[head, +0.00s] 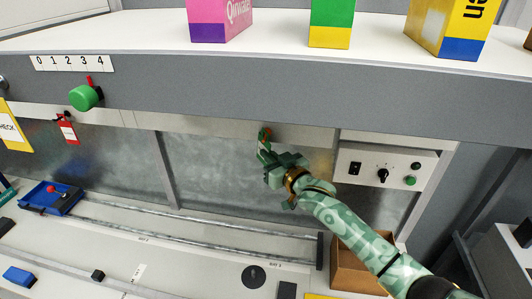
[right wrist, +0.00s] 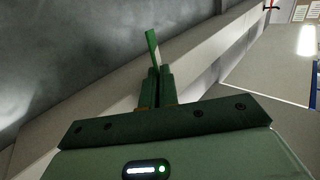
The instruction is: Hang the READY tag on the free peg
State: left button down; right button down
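My right gripper (head: 264,153) is raised in front of the light strip under the grey shelf front. It is shut on a thin green tag (right wrist: 152,48), seen edge-on in the right wrist view and standing up from the fingertips. In the head view the green tag (head: 262,138) shows small above the fingers; its lettering is not readable. A small red bit (head: 268,131), perhaps the peg, shows right beside the tag. I cannot tell whether they touch. A red tag (head: 67,131) hangs on another peg at the left. My left gripper is not in view.
A yellow CHECK card (head: 10,126) hangs at the far left. A green knob (head: 85,97) sits under a numbered scale. A switch panel (head: 385,165) is right of my gripper. Below lie rails, a blue carriage (head: 50,196) and a brown box (head: 350,270).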

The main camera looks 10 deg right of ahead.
jog(key=shift+s, duration=0.1)
jog(key=shift+s+a+p, duration=0.35)
jog(key=shift+s+p, duration=0.35)
jog(key=shift+p, duration=0.05)
dwell(0.3)
jog(key=shift+s+a+r+p, duration=0.25)
jog(key=shift+s+p, duration=0.2)
jog(key=shift+p, duration=0.15)
jog(key=shift+s+a+r+p, duration=0.1)
jog(key=shift+s+r+p, duration=0.15)
jog(key=shift+s+p, duration=0.25)
jog(key=shift+a, duration=0.1)
jog(key=shift+s+a+p, duration=0.25)
jog(key=shift+s+p, duration=0.25)
jog(key=shift+s, duration=0.15)
jog(key=shift+s+a+p, duration=0.25)
jog(key=shift+s+p, duration=0.2)
jog(key=shift+s, duration=0.2)
jog(key=shift+s+a+p, duration=0.25)
jog(key=shift+s+p, duration=0.25)
jog(key=shift+s, duration=0.15)
